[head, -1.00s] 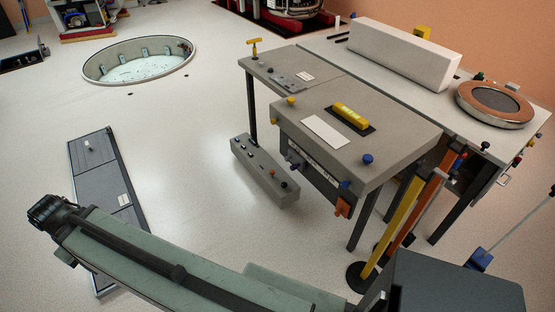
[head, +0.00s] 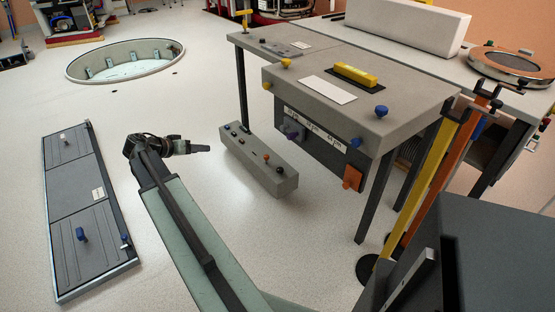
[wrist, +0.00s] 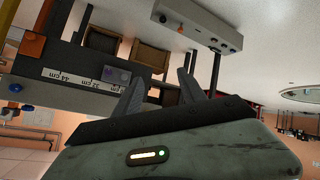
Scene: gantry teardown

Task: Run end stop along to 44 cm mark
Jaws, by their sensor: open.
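A purple piece, which looks like the end stop (head: 293,130), sits on the dark marked front under the grey table's edge. It also shows in the wrist view (wrist: 117,75), partly behind a finger. White labels run along that front. In the wrist view, upside down, the 32 cm label (wrist: 95,83) lies beside the purple piece and the 44 cm label (wrist: 64,77) lies farther along, toward the orange block (wrist: 32,45). My gripper (head: 205,149) is open and empty, apart from the purple piece, to its left in the head view. Its fingers (wrist: 160,88) stand spread in the wrist view.
An orange block (head: 352,178) and a blue knob (head: 356,142) are at the front's right end. A low grey box (head: 258,160) with knobs lies between my gripper and the table. Yellow (head: 425,180) and orange posts stand at right. Open floor surrounds a round pit (head: 125,60).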

